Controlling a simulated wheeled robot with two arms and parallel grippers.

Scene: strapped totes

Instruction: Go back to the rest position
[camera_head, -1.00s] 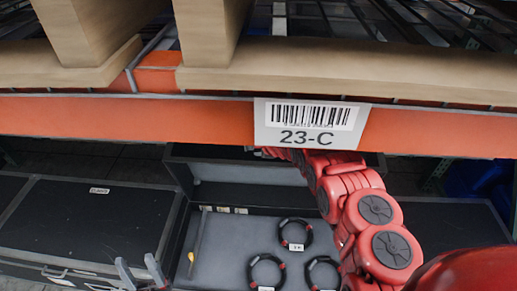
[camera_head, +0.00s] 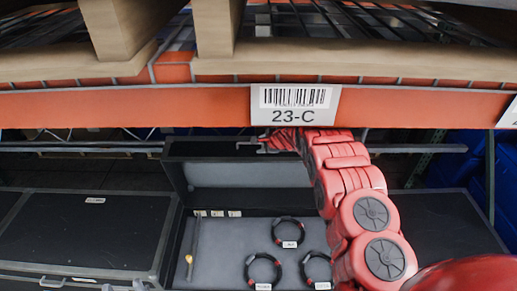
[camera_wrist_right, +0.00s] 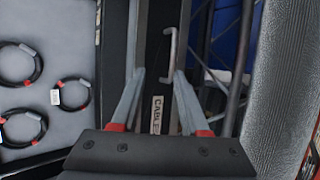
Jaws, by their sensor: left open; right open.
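My right gripper (camera_head: 258,143) is at the raised lid of the open black tote, at the end of the red arm. In the right wrist view its two grey fingers (camera_wrist_right: 158,75) are apart, with a grey handle (camera_wrist_right: 171,55) just beyond the tips and a label reading CABLES (camera_wrist_right: 157,115) between them. I cannot tell whether they touch the handle. My left gripper (camera_head: 122,287) shows only as fingertips at the bottom edge. The open tote (camera_head: 215,260) has a grey lining and holds coiled black cables (camera_head: 288,232) with red bands and white tags.
An orange shelf beam (camera_head: 180,108) with a 23-C label (camera_head: 295,105) crosses above my right arm. Pallets (camera_head: 125,30) stand on the shelf. A closed black tote (camera_head: 80,230) is on the left, and another dark lid (camera_head: 440,220) on the right. Blue bins (camera_head: 450,165) stand at right.

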